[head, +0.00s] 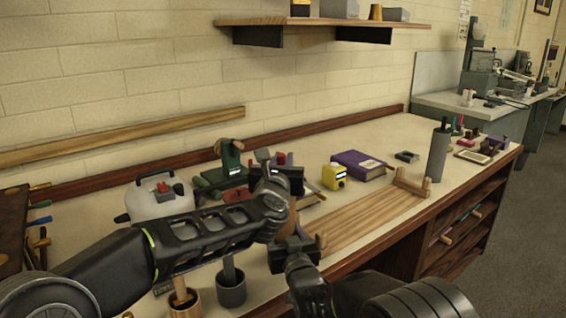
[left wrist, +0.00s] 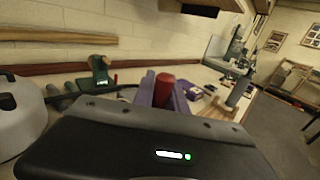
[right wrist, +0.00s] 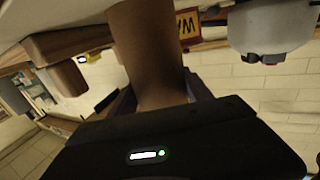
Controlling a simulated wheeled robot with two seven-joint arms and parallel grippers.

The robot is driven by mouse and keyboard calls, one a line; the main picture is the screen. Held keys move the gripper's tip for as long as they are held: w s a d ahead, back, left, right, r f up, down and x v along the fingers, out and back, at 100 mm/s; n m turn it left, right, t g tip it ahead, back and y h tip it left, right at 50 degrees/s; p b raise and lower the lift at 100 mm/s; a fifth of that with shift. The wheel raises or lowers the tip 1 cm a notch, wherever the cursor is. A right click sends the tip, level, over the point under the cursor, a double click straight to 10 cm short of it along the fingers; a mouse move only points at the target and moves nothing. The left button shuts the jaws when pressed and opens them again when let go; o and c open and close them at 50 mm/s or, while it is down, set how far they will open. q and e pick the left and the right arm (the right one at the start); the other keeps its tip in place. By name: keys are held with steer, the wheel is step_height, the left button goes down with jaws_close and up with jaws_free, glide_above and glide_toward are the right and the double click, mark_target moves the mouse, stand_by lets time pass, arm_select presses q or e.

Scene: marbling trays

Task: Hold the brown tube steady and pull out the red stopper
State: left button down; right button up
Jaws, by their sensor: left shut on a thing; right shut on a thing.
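The brown tube (head: 293,216) stands roughly upright in the middle of the head view, mostly hidden by my grippers. It shows large in the right wrist view (right wrist: 148,50), between the fingers of my right gripper (right wrist: 160,98). My right gripper (head: 306,243) is shut on the tube low down. The red stopper (left wrist: 164,89) shows in the left wrist view between the purple-grey fingers of my left gripper (left wrist: 162,95), which is shut on it. Whether stopper and tube still touch is hidden.
A wooden rack (head: 370,214) lies right of the tube. A white jug (head: 150,203) and a green stand (head: 231,160) are left. A tall grey cylinder (head: 438,155) stands right.

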steer(key=o, duration=1.6)
steer(key=v, duration=1.2)
arm_select(q)
steer(key=shift+f, duration=0.1)
